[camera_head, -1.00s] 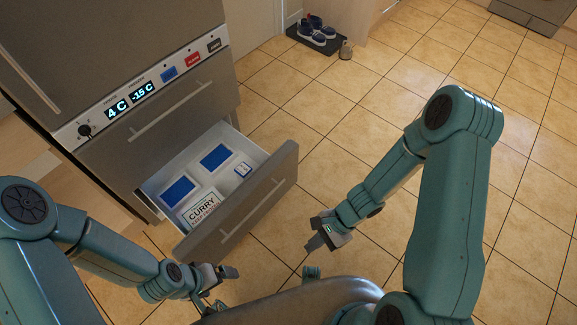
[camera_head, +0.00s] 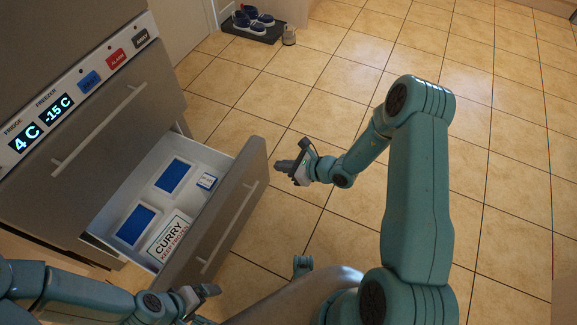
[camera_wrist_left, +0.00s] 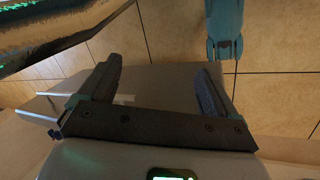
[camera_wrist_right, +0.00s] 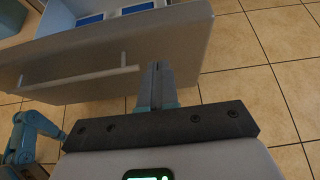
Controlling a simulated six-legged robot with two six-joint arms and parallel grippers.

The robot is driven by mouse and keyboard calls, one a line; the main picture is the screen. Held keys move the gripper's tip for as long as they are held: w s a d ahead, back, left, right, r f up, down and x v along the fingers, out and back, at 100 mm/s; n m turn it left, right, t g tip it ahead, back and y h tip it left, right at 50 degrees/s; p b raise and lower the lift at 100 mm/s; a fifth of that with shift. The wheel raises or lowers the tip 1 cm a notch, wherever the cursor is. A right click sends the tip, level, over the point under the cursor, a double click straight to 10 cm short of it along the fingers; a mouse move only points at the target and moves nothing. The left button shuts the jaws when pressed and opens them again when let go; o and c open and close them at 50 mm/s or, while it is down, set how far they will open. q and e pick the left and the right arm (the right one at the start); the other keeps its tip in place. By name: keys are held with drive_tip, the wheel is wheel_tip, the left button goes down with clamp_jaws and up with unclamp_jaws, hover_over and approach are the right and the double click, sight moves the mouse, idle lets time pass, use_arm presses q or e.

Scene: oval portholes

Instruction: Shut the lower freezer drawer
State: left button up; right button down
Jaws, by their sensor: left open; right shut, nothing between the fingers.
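The lower freezer drawer (camera_head: 222,221) is pulled out, its grey front with a bar handle (camera_head: 230,226) facing me. Inside its white bin lie two blue-topped boxes (camera_head: 174,175), a small blue and white pack (camera_head: 207,181) and a curry box (camera_head: 170,238). My right gripper (camera_head: 284,166) is shut and empty, just right of the drawer front's far end; in the right wrist view its fingers (camera_wrist_right: 156,75) overlap the front beside the handle. I cannot tell if they touch. My left gripper (camera_head: 208,296) is open and empty near the front's near end.
The upper closed drawer (camera_head: 110,125) has its own handle, below a panel (camera_head: 60,95) with displays and buttons. Tiled floor is clear to the right.

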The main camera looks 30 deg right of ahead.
sight(253, 160)
drive_tip(key=x, duration=0.2)
drive_tip(key=b+x, duration=0.1)
drive_tip(key=x, duration=0.3)
drive_tip(key=shift+w+a+r+b, duration=0.2)
drive_tip(key=shift+w+r+b, duration=0.1)
drive_tip(key=shift+w+b, duration=0.05)
use_arm(q)
drive_tip(key=shift+a+f, duration=0.15)
drive_tip(key=shift+f, duration=1.05)
use_arm(e)
drive_tip(key=shift+w+a+r, duration=0.1)
drive_tip(key=shift+w+a, duration=0.35)
drive_tip(key=shift+w, duration=0.3)
